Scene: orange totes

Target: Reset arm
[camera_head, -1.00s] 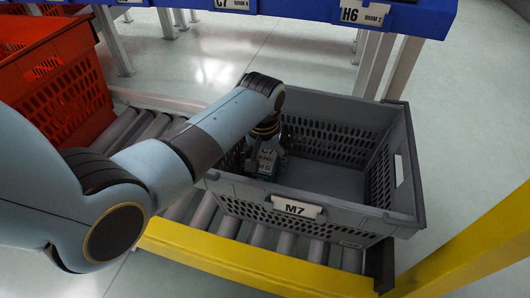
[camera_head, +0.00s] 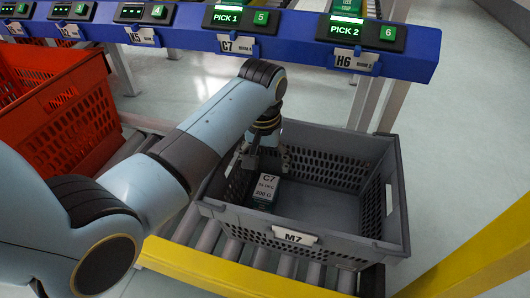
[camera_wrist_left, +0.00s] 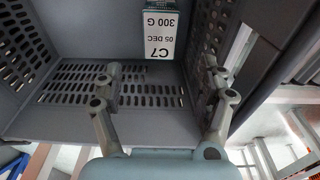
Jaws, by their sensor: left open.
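My left arm reaches in from the left, and its gripper (camera_head: 268,160) hangs over the left part of the grey tote (camera_head: 345,250) labelled M7. In the left wrist view the fingers of the left gripper (camera_wrist_left: 162,85) are spread apart with nothing between them. A green box with a white C7 label (camera_head: 265,190) stands in the tote just below the gripper, apart from it. The C7 box also shows in the left wrist view (camera_wrist_left: 160,35), beyond the fingertips. My right gripper is not in view.
The grey tote rests on a roller conveyor (camera_head: 262,238) with a yellow rail (camera_head: 200,265). An orange tote (camera_head: 75,125) stands at the left. A blue shelf beam (camera_head: 190,35) with lit pick displays runs across the back, close behind my arm.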

